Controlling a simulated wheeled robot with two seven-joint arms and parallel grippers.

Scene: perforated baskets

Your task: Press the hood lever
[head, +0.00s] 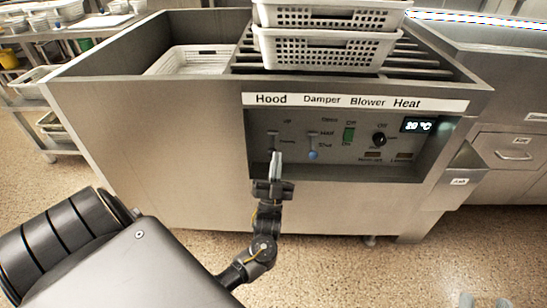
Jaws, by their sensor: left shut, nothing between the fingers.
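The hood control (273,134) is at the left end of the recessed panel, under the "Hood" label (271,99). Its lower part is hidden behind my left gripper, and I cannot make out the lever's position. My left gripper (276,156) is shut and empty, its fingers pointing up at the panel just below the hood control. I cannot tell whether it touches the lever. Two pale fingertips of my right gripper (484,301) show at the bottom right edge, apart from each other and empty, far from the panel.
Right of the hood control are the damper lever with a blue knob (313,155), a green blower switch (349,134), a black heat knob (379,139) and a temperature display (417,125). White perforated baskets (326,50) stand stacked above. The panel's frame surrounds the controls.

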